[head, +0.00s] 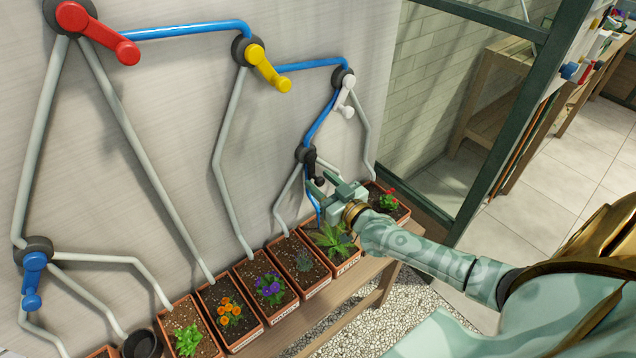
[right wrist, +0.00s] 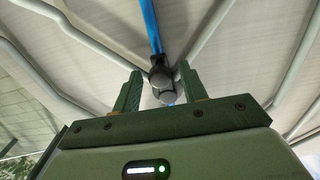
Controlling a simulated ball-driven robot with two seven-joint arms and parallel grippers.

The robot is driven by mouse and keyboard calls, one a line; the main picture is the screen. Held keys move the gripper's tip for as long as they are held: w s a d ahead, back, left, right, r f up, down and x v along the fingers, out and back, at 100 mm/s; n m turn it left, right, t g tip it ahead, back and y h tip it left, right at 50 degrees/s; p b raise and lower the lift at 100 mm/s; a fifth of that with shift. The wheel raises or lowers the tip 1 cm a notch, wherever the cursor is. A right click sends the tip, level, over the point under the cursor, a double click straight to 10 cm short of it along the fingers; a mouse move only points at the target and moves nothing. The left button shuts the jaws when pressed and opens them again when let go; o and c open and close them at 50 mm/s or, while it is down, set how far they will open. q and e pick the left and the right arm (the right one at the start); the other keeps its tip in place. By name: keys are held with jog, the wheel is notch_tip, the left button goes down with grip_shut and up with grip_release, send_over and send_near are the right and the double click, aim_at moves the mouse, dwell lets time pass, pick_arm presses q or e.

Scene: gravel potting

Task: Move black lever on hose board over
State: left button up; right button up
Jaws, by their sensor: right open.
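The hose board (head: 150,110) is a pale upright panel with hoses and coloured levers. The black lever (head: 311,160) sits low on its right part, where a blue hose comes down from the white lever. My right gripper (head: 318,184) is open at the black lever and partly covers its lower end. In the right wrist view, the black lever (right wrist: 162,80) shows between the two spread fingers (right wrist: 156,92), with the blue hose above it. I cannot tell whether a finger touches it. My left gripper is not in view.
Red (head: 98,33), yellow (head: 268,68), white (head: 345,97) and blue (head: 33,280) levers are on the board. Planters with flowers (head: 230,313) stand along a wooden bench (head: 345,303) below. A dark green frame post (head: 530,120) stands right of the board.

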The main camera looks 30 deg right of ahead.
jog(key=shift+w, duration=0.7)
grip_shut()
